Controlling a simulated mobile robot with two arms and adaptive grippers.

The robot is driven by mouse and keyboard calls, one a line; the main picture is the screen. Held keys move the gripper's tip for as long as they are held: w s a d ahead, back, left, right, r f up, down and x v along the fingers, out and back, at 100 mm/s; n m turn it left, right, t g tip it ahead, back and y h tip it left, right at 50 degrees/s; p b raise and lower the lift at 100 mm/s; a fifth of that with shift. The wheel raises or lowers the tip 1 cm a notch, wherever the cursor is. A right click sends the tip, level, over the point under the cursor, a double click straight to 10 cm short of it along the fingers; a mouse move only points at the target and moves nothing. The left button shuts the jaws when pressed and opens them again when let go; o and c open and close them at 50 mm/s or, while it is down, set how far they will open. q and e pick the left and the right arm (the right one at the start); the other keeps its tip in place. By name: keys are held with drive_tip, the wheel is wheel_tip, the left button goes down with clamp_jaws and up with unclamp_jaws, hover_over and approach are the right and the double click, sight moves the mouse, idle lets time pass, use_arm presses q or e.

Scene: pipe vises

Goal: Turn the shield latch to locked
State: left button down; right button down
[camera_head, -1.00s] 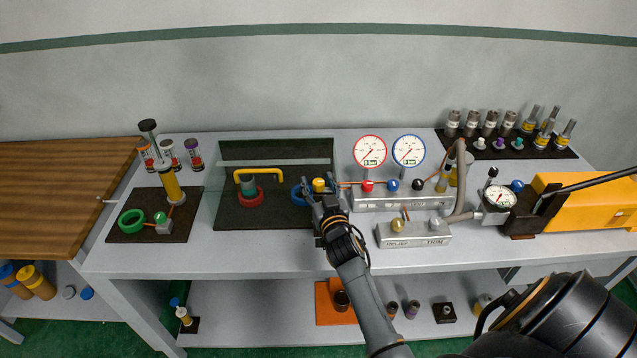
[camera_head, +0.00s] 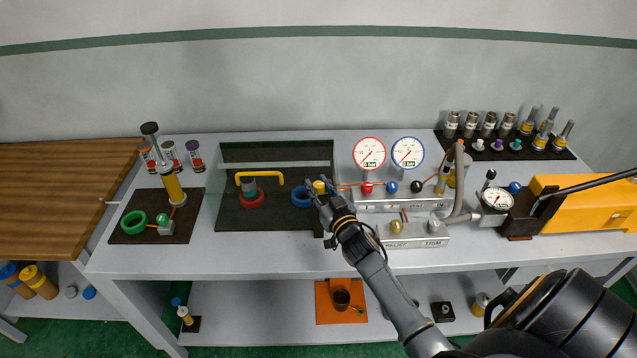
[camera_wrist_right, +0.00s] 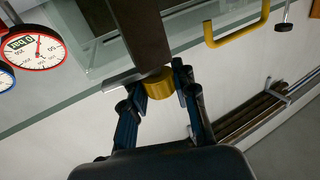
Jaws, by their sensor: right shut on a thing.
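The shield latch looks like a small yellow knob (camera_head: 319,187) at the right edge of the clear shield (camera_head: 275,163). In the right wrist view the yellow knob (camera_wrist_right: 158,84) sits between my fingers, beside a metal tab and a dark bar (camera_wrist_right: 140,35). My right gripper (camera_head: 322,184) is shut on it, reaching in from the lower right; it also shows in the right wrist view (camera_wrist_right: 158,90). The fingers partly hide the latch in the head view, and I cannot read a locked mark. My left gripper is not in view.
A yellow handle (camera_head: 259,176) is on the shield. A red ring (camera_head: 251,199) and a blue ring (camera_head: 301,197) lie left of the gripper. A silver manifold (camera_head: 385,204) with gauges (camera_head: 369,153) stands close on the right. The table front (camera_head: 230,258) is clear.

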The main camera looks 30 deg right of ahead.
drive_tip(key=n+y, duration=0.2)
drive_tip(key=shift+d+y, duration=0.15)
drive_tip(key=shift+y, duration=0.25)
drive_tip(key=shift+f+n+y, duration=0.1)
drive_tip(key=shift+n+y, duration=0.4)
drive_tip(key=shift+y, duration=0.3)
drive_tip(key=n+y+b, duration=0.1)
drive_tip(key=y, duration=0.1)
drive_tip(key=shift+f+n+y, duration=0.15)
drive_tip(key=shift+n+y, duration=0.15)
drive_tip(key=shift+y, duration=0.1)
drive_tip(key=n+g+y+b, duration=1)
drive_tip(key=y+b, duration=0.2)
drive_tip(key=b, duration=0.7)
drive_tip(key=shift+n+b, duration=0.3)
drive_tip(key=shift+r+n+g+y+b, duration=0.2)
drive_tip(key=shift+n+g+y+b, duration=0.25)
drive_tip(key=shift+g+b, duration=0.55)
drive_tip(key=c, duration=1)
unclamp_jaws()
drive_tip(key=shift+a, duration=0.2)
